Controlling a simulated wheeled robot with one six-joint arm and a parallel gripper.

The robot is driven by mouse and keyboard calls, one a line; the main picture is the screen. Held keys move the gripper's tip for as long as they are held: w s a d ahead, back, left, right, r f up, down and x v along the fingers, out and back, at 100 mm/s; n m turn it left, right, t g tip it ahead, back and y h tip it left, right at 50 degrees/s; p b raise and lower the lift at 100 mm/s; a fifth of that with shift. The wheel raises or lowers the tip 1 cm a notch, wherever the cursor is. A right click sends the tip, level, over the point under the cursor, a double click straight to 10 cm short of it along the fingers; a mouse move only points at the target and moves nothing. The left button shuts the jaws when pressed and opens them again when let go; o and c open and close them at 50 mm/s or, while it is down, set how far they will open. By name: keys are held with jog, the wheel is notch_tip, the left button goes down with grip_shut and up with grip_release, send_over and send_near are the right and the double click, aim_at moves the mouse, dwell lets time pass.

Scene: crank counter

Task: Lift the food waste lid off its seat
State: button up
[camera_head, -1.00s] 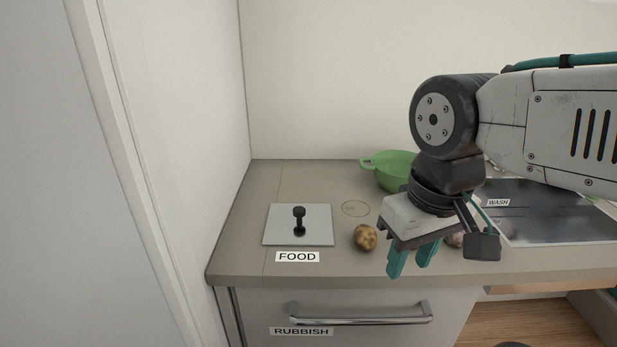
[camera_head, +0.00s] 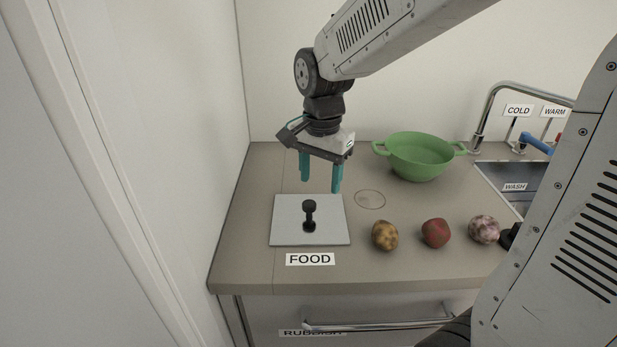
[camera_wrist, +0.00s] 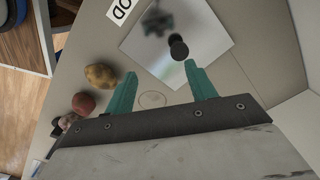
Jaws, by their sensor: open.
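The food waste lid (camera_head: 285,232) is a flat, light grey square plate on the counter, behind the FOOD label. A black knob (camera_head: 309,214) stands upright at its middle. My gripper (camera_head: 321,186) is open and empty, with two teal fingers pointing down. It hangs above and behind the lid, apart from the knob. In the wrist view the lid (camera_wrist: 203,42) and knob (camera_wrist: 178,46) lie beyond the fingertips (camera_wrist: 161,72), with the knob nearer the right-hand finger.
Several lumpy vegetables, including a brown potato (camera_head: 385,236) and a red one (camera_head: 435,233), lie right of the lid. A green colander (camera_head: 420,157) stands behind them, near the sink (camera_head: 505,178). A wall (camera_head: 215,130) bounds the left side. A drawer handle (camera_head: 380,325) is below the counter.

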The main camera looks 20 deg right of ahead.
aim_at(309, 203)
jog(key=w+f+m, duration=0.2)
jog(key=w+f, duration=0.1)
jog(key=shift+w+a, duration=0.3)
jog(key=shift+a, duration=0.1)
jog(key=shift+f, duration=3.9)
jog(key=c, duration=1.2)
jog(key=shift+r, duration=0.75)
jog(key=shift+r, duration=1.95)
